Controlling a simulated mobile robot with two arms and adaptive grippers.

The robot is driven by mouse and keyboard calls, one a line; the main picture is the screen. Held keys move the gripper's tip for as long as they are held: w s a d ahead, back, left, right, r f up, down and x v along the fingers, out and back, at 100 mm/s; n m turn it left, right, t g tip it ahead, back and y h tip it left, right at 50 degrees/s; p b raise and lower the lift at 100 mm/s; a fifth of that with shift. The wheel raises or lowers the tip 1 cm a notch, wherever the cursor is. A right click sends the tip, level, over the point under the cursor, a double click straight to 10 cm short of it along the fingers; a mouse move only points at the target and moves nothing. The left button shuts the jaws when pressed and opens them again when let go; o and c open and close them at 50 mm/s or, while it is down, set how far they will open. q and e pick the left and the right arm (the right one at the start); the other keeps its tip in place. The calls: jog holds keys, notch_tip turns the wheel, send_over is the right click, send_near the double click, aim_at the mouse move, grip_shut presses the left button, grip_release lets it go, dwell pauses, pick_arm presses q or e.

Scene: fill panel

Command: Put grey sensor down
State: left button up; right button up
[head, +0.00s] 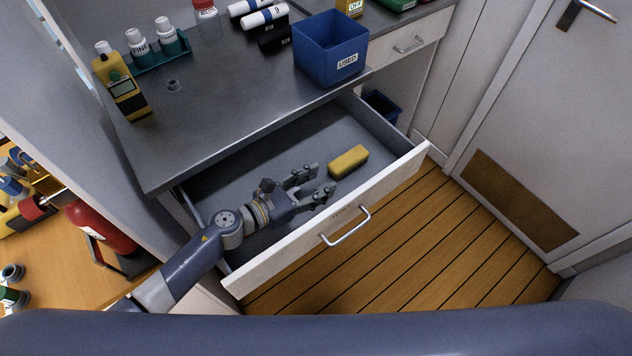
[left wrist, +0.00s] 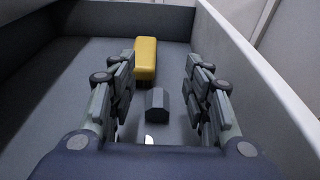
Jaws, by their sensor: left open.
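A small dark grey block, which looks like the grey sensor (left wrist: 157,103), shows between my left fingers in the left wrist view. It appears to rest on the drawer floor, apart from both fingers. My left gripper (head: 313,183) is open inside the pulled-out drawer (head: 235,170); its fingers also show spread in the left wrist view (left wrist: 158,90). In the head view the fingers largely hide the grey block. A yellow block (head: 348,162) lies in the drawer just beyond my fingertips; it also shows in the left wrist view (left wrist: 146,58). My right gripper is not in view.
The drawer's white front (head: 300,245) stands close beside my left gripper. On the metal counter (head: 230,110) above are a blue bin (head: 327,50) marked USED, a yellow meter (head: 123,90), a small grey round piece (head: 173,86) and bottles.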

pick_arm(q)
jog(key=shift+r+p, duration=0.4)
jog(key=shift+r, duration=0.15)
jog(key=shift+s+a, duration=0.2)
jog(key=shift+a, duration=0.15)
jog(key=b+v, duration=0.1)
jog(key=v, duration=0.4)
jog(key=shift+s+a, duration=0.25)
jog(key=shift+a, duration=0.1)
jog(key=shift+s+a+r+b, duration=0.2)
jog(key=shift+s+a+b, duration=0.1)
jog(key=shift+a, duration=0.05)
jog(key=shift+r, duration=0.1)
